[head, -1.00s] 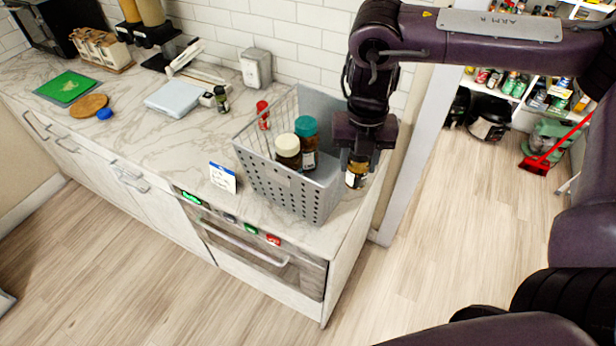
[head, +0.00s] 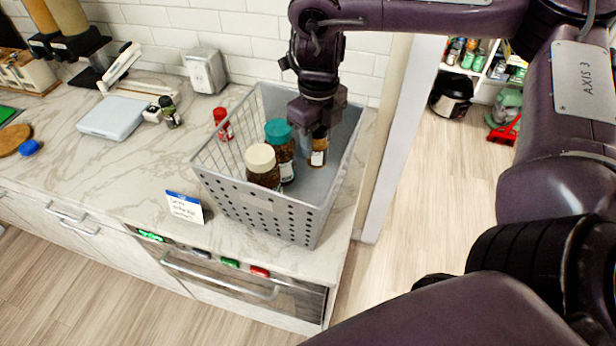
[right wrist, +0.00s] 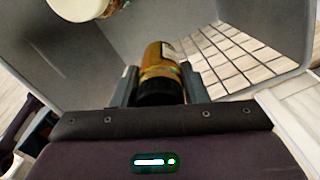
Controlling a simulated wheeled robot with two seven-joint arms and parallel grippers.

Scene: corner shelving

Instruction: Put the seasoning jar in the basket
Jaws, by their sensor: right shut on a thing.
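My right gripper (head: 314,132) reaches down into the grey basket (head: 265,208) from above. It is shut on the seasoning jar (head: 318,153), a small jar with amber contents and a pale label. In the right wrist view the jar (right wrist: 161,68) lies between the two fingers, its dark cap towards the camera, with the basket's walls around it. I cannot tell whether the jar touches the basket floor. A jar with a teal lid (head: 281,150) and a jar with a cream lid (head: 262,168) stand inside the basket, left of the held jar. My left gripper is not in view.
The basket stands at the right end of the marble counter (head: 110,170). A red-capped shaker (head: 222,124) and a dark jar (head: 170,112) are behind and left of it. A small sign (head: 185,207) stands at the front edge. A wall edge rises at the right.

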